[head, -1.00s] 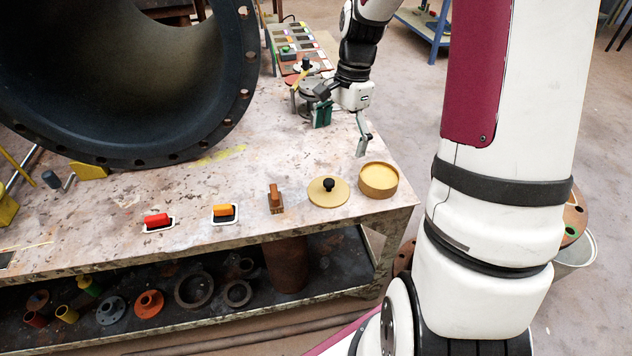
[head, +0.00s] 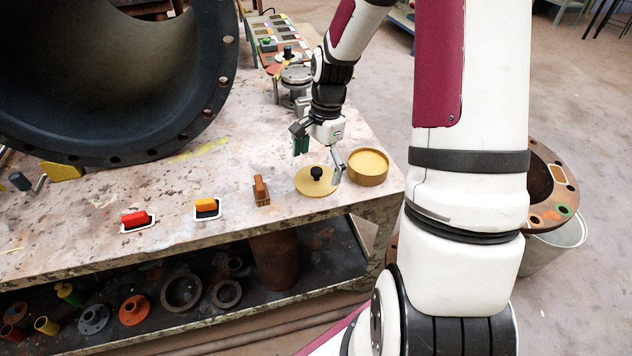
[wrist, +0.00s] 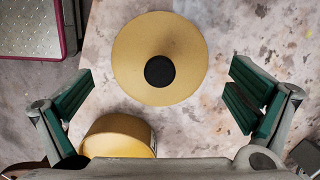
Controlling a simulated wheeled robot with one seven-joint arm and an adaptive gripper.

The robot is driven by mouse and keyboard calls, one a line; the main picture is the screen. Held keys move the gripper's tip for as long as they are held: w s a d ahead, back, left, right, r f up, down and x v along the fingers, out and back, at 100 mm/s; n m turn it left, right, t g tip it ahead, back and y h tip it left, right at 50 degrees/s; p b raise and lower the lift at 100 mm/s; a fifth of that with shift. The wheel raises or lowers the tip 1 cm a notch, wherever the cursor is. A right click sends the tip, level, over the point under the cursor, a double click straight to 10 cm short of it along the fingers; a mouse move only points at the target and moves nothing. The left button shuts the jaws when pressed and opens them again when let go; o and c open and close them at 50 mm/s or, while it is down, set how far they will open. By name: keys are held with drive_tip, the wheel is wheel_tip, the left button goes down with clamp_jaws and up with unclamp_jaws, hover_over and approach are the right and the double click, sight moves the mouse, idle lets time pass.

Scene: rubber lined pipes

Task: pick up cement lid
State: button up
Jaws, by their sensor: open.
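The cement lid is a flat tan disc (head: 317,188) with a black knob. It lies on the work table (head: 100,240) near its front right edge, left of a round tan tub (head: 368,166). In the wrist view the whole lid (wrist: 180,60) shows, its dark knob near the middle, and part of the tub (wrist: 118,138) shows below left. My gripper (head: 318,158) is over the table just behind the lid. It is open and empty, its green-padded fingers (wrist: 160,97) spread wide. The lid appears ahead of the fingers, not between them.
A brown-handled block (head: 261,192), an orange-handled tool (head: 206,208) and a red-handled tool (head: 137,220) lie left of the lid. A large black flanged pipe (head: 200,110) fills the back left. The lower shelf holds flanges and a rusty cylinder (head: 274,258).

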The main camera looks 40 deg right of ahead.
wheel_tip(320, 180, down, 2)
drive_tip(key=shift+a, duration=0.15)
drive_tip(key=c, duration=1.6)
drive_tip(key=shift+s, duration=0.15)
drive_tip(key=c, duration=0.4)
drive_tip(key=shift+c, duration=0.3)
